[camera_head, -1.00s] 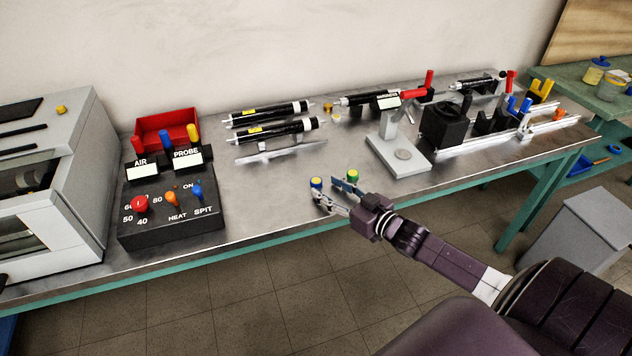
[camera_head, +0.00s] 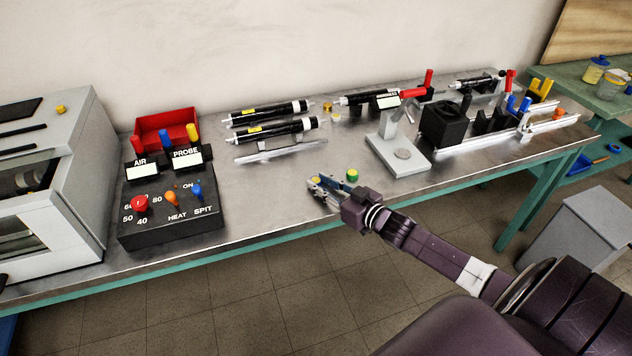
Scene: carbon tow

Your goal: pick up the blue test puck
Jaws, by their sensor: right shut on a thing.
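The blue test puck (camera_head: 315,178), small with a yellowish top, is near the front edge of the metal bench. My right gripper (camera_head: 319,181) is shut on it, with a finger on each side. The fingers hide most of the puck, and I cannot tell whether it still touches the bench. A green puck (camera_head: 352,175) with a yellow top stands on the bench just right of the fingers, apart from them. My left gripper is not in view.
A black control box (camera_head: 170,228) with knobs stands left, beside a white oven-like machine (camera_head: 40,250). Black rods (camera_head: 275,132) lie behind the puck. A grey stand (camera_head: 398,150) is to the right. The bench left of the puck is clear.

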